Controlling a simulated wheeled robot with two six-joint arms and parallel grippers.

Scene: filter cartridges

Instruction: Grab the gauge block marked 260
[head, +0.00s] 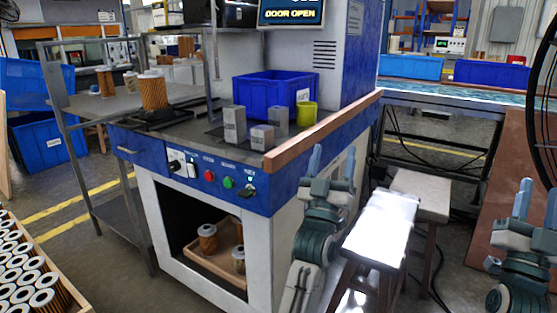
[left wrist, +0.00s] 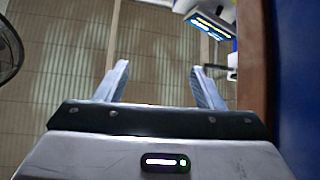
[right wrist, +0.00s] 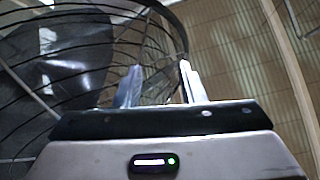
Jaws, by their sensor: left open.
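Three grey gauge blocks stand on the workbench top in the head view: a tall one at the left (head: 234,126), one at the back right (head: 279,119) and a low one in front (head: 262,138). They have dark markings, too small to read, so I cannot tell which is 260. My left gripper (head: 333,164) is open and empty, pointing up, to the right of the bench edge and apart from the blocks. It also shows in the left wrist view (left wrist: 160,82). My right gripper (head: 538,192) is at the far right, fingers apart and empty; it shows in the right wrist view (right wrist: 160,82).
A wooden rail (head: 322,132) runs along the bench edge between my left gripper and the blocks. A blue bin (head: 262,92) and a yellow-green cup (head: 306,114) stand behind the blocks. A filter cartridge (head: 153,92) stands at the left. Stools (head: 382,230) stand beside my left arm.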

